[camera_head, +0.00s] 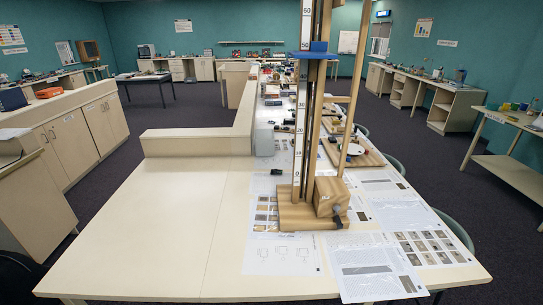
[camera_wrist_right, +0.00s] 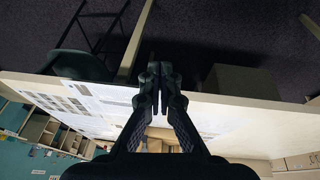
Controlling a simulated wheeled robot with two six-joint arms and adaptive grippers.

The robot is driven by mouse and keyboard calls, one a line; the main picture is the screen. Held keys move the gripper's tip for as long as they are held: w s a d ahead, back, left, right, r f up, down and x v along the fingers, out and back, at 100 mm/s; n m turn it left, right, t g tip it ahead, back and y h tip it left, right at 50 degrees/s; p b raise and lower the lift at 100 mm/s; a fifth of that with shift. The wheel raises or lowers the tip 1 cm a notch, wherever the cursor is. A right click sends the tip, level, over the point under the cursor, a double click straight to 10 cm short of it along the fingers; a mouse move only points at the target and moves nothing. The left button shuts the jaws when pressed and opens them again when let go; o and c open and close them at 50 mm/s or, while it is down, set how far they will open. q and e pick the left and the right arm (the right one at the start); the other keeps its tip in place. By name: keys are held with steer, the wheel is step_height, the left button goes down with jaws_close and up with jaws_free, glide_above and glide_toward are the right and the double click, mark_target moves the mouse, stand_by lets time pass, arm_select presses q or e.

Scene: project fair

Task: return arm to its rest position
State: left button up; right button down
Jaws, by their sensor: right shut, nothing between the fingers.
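My right gripper (camera_wrist_right: 157,76) shows in the right wrist view, its black fingers together with nothing between them. Behind it in that picture are the edge of a pale table (camera_wrist_right: 240,112) and dark carpet. No gripper or arm of mine shows in the head view. My left gripper is in neither view.
A wooden stand (camera_head: 298,217) with a tall numbered scale (camera_head: 300,130) and a blue piece (camera_head: 315,51) stands upright on the long table (camera_head: 150,230). Printed sheets (camera_head: 375,268) lie around its base. The table's left front is bare. A chair (camera_wrist_right: 75,65) shows beyond the table edge.

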step_height(320, 180, down, 32)
steer(key=s+d+g+b, duration=0.1)
steer(key=s+d+b, duration=0.1)
steer(key=d+b, duration=0.15)
steer(key=s+f+g+b, duration=0.1)
steer(key=s+f+b, duration=0.3)
steer(key=s+f, duration=1.4)
steer(key=shift+s+d+f, duration=0.2)
steer(key=shift+s, duration=0.05)
